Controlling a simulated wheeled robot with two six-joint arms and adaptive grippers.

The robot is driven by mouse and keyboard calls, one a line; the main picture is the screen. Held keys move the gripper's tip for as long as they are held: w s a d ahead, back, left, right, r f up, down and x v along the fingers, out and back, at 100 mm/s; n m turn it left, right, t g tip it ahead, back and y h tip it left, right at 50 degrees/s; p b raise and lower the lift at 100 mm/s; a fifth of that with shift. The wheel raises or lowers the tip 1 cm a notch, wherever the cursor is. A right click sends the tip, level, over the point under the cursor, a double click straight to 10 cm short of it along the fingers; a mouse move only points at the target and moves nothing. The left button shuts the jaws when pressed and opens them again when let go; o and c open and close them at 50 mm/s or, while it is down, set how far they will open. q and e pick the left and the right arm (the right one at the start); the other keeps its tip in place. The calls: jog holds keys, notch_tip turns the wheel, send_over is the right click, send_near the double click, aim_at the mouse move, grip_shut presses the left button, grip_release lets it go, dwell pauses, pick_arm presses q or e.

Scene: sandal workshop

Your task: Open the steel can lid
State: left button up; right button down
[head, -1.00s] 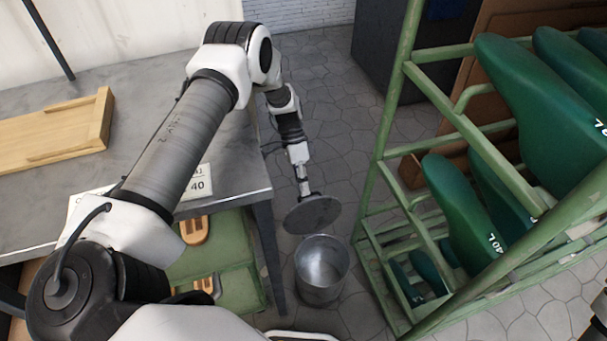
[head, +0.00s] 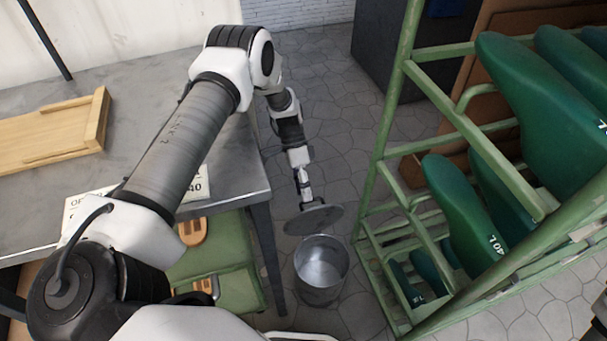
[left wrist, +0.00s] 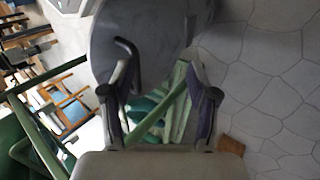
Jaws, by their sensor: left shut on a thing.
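The steel can (head: 321,265) stands upright on the floor between the bench and the green rack, and its mouth is uncovered. The round grey lid (head: 315,220) is tilted, above and slightly behind the can's rim, apart from it. My left gripper (head: 305,196) is above the lid and shut on it. In the left wrist view the lid (left wrist: 150,35) fills the top middle, with a dark bent handle (left wrist: 127,58) at the left finger of my gripper (left wrist: 160,88). The exact grip contact is partly hidden.
A green rack (head: 448,122) with green shoe lasts (head: 465,205) stands close on the can's right. The metal bench (head: 258,172) and its leg (head: 268,255) are close on the left. Open stone floor (head: 335,120) lies behind the can.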

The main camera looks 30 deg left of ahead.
pick_arm(q)
jog(key=v, duration=1.2)
jog(key=shift+f, duration=0.1)
